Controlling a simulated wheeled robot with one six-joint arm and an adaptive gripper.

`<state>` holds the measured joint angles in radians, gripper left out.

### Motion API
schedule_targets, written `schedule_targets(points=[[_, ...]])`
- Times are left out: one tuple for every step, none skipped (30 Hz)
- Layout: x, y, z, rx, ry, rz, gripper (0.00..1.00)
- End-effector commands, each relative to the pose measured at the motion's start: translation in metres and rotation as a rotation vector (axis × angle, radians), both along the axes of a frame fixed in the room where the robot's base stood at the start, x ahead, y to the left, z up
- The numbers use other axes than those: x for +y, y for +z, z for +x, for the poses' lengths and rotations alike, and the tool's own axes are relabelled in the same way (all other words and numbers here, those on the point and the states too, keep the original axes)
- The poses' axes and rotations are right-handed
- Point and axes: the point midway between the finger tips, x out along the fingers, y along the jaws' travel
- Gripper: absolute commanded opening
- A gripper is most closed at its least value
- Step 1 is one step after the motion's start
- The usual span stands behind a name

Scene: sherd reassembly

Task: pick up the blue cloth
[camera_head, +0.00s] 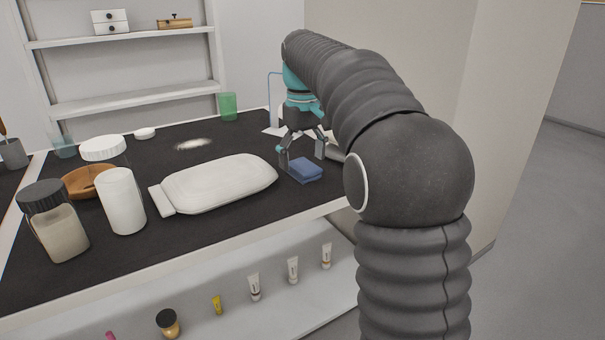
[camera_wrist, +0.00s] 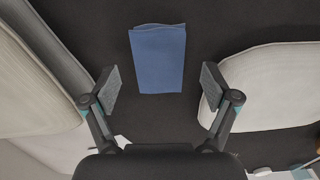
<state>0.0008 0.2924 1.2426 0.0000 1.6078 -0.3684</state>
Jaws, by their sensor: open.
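The blue cloth (camera_head: 303,171) lies folded on the black table top, to the right of a white padded bag. In the wrist view the cloth (camera_wrist: 158,59) shows as a blue rectangle at the upper middle, ahead of the fingertips. My gripper (camera_head: 303,146) is open and empty, pointing down above the cloth. In the wrist view its two fingers (camera_wrist: 160,92) stand wide apart, one on each side of the cloth's width, with bare dark table between them. I cannot tell the exact height of the fingertips above the table.
The white bag (camera_head: 218,184) lies close left of the cloth. Jars (camera_head: 56,226), a white container (camera_head: 122,202), a brown bowl (camera_head: 82,184) and a green cup (camera_head: 228,106) stand further off.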

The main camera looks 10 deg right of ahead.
Motion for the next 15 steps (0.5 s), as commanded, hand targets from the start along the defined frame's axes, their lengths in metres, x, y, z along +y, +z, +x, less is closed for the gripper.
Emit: schedule_targets(points=[[-0.0003, -0.0067, -0.0005, 0.000, 0.000, 0.000, 0.86], [-0.0004, -0.0088, -0.0004, -0.001, 0.000, 0.000, 0.86], [-0.0004, -0.0109, -0.0005, 0.000, 0.000, 0.000, 0.86], [-0.0004, -0.0120, -0.0006, 0.000, 0.000, 0.000, 0.86], [-0.0004, -0.0128, -0.0006, 0.000, 0.000, 0.000, 0.86], [-0.0004, -0.0131, -0.0005, 0.000, 0.000, 0.000, 0.86], [-0.0004, -0.0131, -0.0005, -0.001, 0.000, 0.000, 0.86], [-0.0004, -0.0129, -0.0005, -0.001, 0.000, 0.000, 0.86], [-0.0004, -0.0128, -0.0005, -0.001, 0.000, 0.000, 0.86], [-0.0004, -0.0127, -0.0004, -0.001, 0.000, 0.000, 0.86], [-0.0004, -0.0127, -0.0004, -0.001, 0.000, 0.000, 0.86], [-0.0004, -0.0126, -0.0004, -0.001, 0.000, 0.000, 0.81], [-0.0004, -0.0126, -0.0004, -0.001, 0.000, 0.000, 0.74], [-0.0004, -0.0126, -0.0004, -0.001, 0.000, 0.000, 0.66], [-0.0004, -0.0126, -0.0004, -0.001, 0.000, 0.000, 0.56]])
